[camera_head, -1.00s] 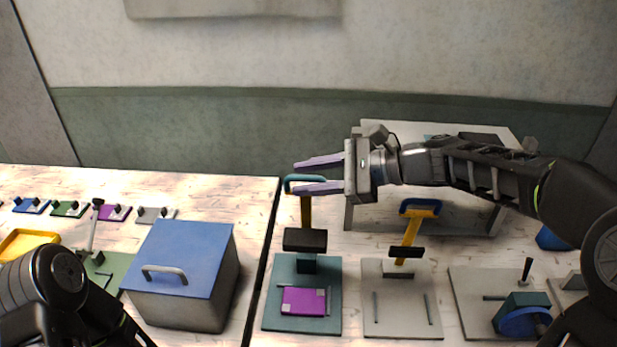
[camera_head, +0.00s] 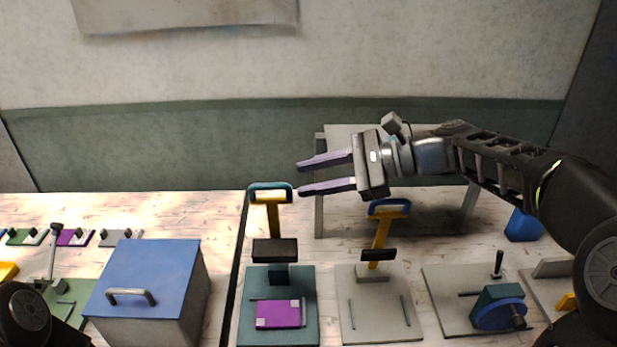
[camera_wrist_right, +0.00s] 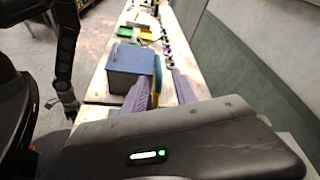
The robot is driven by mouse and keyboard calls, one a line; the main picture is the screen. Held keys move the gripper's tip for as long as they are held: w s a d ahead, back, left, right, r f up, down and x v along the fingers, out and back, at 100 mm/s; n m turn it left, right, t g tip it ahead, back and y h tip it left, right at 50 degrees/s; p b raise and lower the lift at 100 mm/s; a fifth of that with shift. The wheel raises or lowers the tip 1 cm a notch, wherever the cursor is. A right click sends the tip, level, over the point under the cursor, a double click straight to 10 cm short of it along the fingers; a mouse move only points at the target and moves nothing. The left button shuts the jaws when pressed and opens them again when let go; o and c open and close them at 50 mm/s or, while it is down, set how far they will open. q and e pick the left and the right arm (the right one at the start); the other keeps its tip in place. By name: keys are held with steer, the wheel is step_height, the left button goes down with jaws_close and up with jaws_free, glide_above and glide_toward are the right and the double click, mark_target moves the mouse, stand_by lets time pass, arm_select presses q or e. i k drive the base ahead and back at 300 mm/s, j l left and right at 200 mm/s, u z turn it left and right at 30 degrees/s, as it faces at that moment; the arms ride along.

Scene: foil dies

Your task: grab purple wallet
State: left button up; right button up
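The purple wallet (camera_head: 279,314) lies flat on the teal base plate (camera_head: 308,327) of a press in the head view, with small pale patches at two corners. The press has a dark block and a yellow lever with a teal handle (camera_head: 270,187) above the wallet. My right gripper (camera_head: 299,179) is open and empty, its two purple fingers pointing left, just to the right of and above the teal handle. In the right wrist view its fingers (camera_wrist_right: 157,92) also show apart. Of my left arm only a dark part shows at the lower left; its gripper is out of view.
A blue-topped box (camera_head: 148,272) stands left of the press, across a dark table seam. A grey press (camera_head: 380,315) with a blue-handled lever and a crank device (camera_head: 498,309) stand to the right. A grey stand (camera_head: 320,190) is behind my right arm.

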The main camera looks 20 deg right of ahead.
mark_target(274, 315)
steer(key=k, duration=1)
